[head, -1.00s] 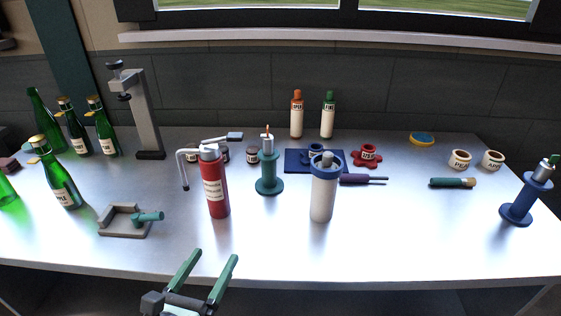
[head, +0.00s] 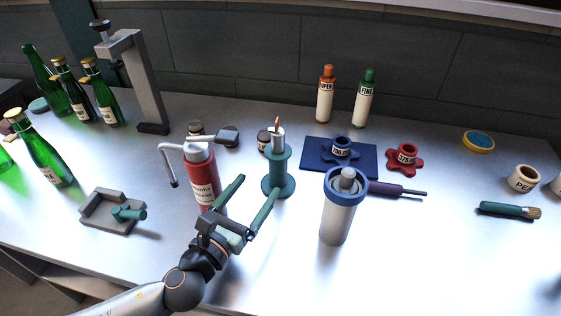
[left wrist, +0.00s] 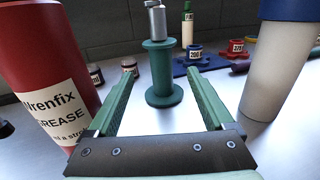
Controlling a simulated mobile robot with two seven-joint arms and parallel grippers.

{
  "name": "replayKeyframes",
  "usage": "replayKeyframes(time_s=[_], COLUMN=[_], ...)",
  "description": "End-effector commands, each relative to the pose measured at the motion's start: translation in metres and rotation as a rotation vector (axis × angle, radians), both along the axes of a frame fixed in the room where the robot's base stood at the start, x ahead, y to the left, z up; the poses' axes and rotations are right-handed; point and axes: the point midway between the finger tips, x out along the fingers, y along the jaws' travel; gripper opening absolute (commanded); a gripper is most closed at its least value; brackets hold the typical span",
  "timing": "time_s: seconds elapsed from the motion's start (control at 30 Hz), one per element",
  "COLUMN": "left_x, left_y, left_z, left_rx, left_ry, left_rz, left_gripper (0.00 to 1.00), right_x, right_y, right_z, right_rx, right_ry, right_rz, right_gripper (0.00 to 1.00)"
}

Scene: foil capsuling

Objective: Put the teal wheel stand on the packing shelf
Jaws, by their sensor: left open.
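The teal wheel stand (head: 279,174) is a spool-shaped stand with a round base and top flange, upright on the metal bench. A silver cylinder with a small orange tip stands in its top. My left gripper (head: 259,183) is open and empty, with its green fingers pointing at the stand from the near side. In the left wrist view the teal stand (left wrist: 162,75) is centred just beyond the open fingertips (left wrist: 156,82), and the fingers do not appear closed around it. My right gripper is not in view. I cannot make out a packing shelf.
A red grease canister (head: 202,177) stands close left of my gripper, and a white cylinder with blue collar (head: 337,210) stands to the right. A blue mat (head: 362,160) lies behind. Green bottles (head: 45,155) and a grey clamp stand (head: 145,85) are at left.

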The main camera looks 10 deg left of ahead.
Motion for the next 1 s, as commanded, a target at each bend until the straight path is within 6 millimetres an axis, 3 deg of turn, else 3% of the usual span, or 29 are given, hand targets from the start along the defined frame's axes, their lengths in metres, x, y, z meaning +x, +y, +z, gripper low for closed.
replayKeyframes(time_s=[0.2, 0.47, 0.73, 1.0], left_x=[0.037, 0.054, 0.09, 0.1], left_y=[-0.01, -0.015, -0.025, -0.027], left_z=[0.002, 0.0, -0.003, -0.003], left_rx=[-0.002, -0.001, -0.001, -0.001], left_ry=[-0.003, -0.002, -0.003, 0.0], left_rz=[0.001, -0.001, 0.0, -0.001], left_gripper=[0.86, 0.86, 0.86, 0.86], right_x=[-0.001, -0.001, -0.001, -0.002], right_y=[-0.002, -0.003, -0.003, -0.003], right_z=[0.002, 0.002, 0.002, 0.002], right_rx=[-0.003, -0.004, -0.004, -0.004], right_ry=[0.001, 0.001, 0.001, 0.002], right_rz=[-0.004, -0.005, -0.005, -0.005], right_gripper=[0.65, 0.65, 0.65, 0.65])
